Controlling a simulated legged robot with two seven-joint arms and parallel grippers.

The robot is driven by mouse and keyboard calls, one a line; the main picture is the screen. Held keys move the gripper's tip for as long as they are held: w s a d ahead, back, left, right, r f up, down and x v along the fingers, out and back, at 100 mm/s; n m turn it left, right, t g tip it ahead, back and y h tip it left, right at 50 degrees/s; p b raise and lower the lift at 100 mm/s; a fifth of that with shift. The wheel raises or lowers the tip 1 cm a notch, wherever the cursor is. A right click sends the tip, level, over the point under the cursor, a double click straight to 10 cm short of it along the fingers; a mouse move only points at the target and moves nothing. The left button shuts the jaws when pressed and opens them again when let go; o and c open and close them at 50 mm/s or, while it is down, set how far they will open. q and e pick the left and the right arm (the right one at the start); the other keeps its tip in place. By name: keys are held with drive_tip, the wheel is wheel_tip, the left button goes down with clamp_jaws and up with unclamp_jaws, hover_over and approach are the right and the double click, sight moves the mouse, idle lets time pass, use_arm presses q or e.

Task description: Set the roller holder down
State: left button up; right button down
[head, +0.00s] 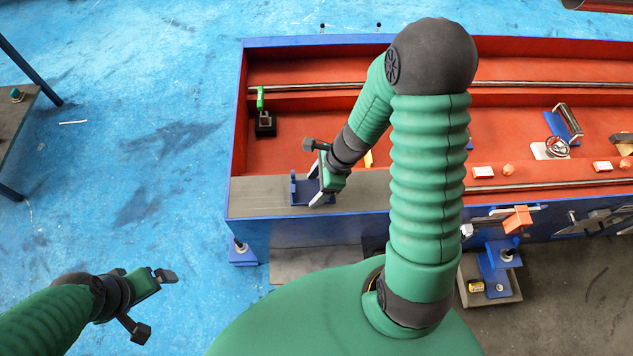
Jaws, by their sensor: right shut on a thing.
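The blue roller holder (299,191), a small bracket with upright sides, is at the grey top plate (256,198) on the left front of the long bench. It looks upright. My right gripper (322,188) is shut on its right side and hides part of it. Whether the holder's base touches the plate or hovers just above it, I cannot tell. My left gripper (157,303) is at the lower left over the blue floor, empty, with its fingers spread apart.
The red trough (290,131) with a metal rail runs behind the plate. A black and green block (265,125) stands in its left end. Another roller bracket (566,124) is at the right. My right arm hides the trough's middle. The plate's left end is bare.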

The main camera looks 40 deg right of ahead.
drive_tip(key=shift+w+f, duration=0.1)
drive_tip(key=shift+f, duration=0.65)
drive_tip(key=shift+d, duration=0.75)
drive_tip(key=shift+c, duration=1.5)
unclamp_jaws()
drive_tip(key=shift+d, duration=0.3)
drive_tip(key=shift+o, duration=0.4)
drive_tip(key=shift+a+r, duration=0.15)
drive_tip(key=shift+a, duration=0.45)
drive_tip(key=p+v, duration=0.5)
drive_tip(key=v, duration=0.7)
use_arm(q)
drive_tip(key=r, duration=0.3)
drive_tip(key=shift+d+r, duration=0.25)
drive_tip(key=shift+d, duration=0.15)
use_arm(e)
drive_tip(key=s+a+r+n+h, duration=0.1)
drive_tip(key=a+n, duration=0.3)
drive_tip(key=n, duration=0.8)
drive_tip(key=s+a+r+n+h, duration=0.1)
drive_tip(key=a+n, duration=0.4)
drive_tip(key=n, duration=0.7)
drive_tip(key=shift+r+h, duration=0.6)
drive_tip(key=shift+h, duration=0.3)
